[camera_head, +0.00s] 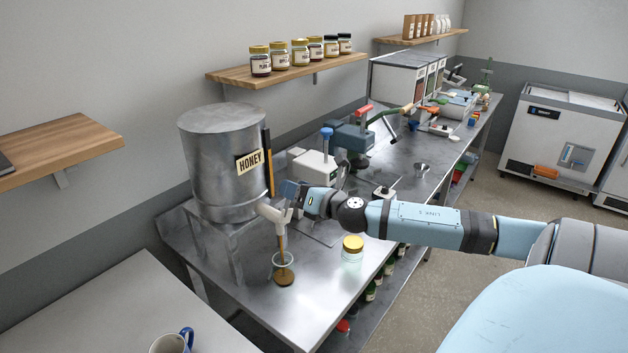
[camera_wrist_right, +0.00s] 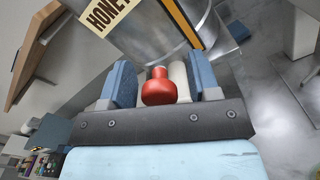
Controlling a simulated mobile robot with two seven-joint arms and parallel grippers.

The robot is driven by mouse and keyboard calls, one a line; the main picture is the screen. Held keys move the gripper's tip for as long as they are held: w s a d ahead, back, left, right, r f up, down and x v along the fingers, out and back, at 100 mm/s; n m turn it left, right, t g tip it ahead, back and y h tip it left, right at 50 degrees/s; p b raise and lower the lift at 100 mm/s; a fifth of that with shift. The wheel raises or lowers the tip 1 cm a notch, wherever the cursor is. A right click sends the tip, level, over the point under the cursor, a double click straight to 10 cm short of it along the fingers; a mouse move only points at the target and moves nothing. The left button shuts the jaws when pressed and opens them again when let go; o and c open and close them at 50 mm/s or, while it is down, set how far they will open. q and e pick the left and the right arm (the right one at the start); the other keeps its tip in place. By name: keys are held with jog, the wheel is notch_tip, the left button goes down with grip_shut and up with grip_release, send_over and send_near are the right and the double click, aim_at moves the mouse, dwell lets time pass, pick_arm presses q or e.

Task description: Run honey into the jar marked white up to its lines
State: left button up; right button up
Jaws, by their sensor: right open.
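The metal honey tank (camera_head: 215,165) stands on a stand at the bench's near left, with a HONEY label that also shows in the wrist view (camera_wrist_right: 108,14). A pale spout (camera_head: 277,213) sticks out below it. A brown stream of honey (camera_head: 281,243) runs from the spout into an open glass jar (camera_head: 293,262), with brown honey low inside. I cannot read its mark or lines. My right gripper (camera_head: 290,190) is at the spout. In the wrist view its blue fingers stand open on either side of a red knob (camera_wrist_right: 158,88). My left gripper is out of view.
A gold-lidded empty-looking jar (camera_head: 351,255) stands right of the filling jar, under my right arm. Machines (camera_head: 318,167) stand behind the gripper. A mug (camera_head: 170,344) sits on the near table (camera_head: 110,305). Several jars line the wall shelf (camera_head: 285,73).

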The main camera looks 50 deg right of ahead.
jog(key=shift+s+f, duration=0.2)
jog(key=shift+s, duration=0.55)
jog(key=s+d+b, duration=0.1)
jog(key=s, duration=1.1)
jog(key=shift+r, duration=0.2)
dwell(5.8)
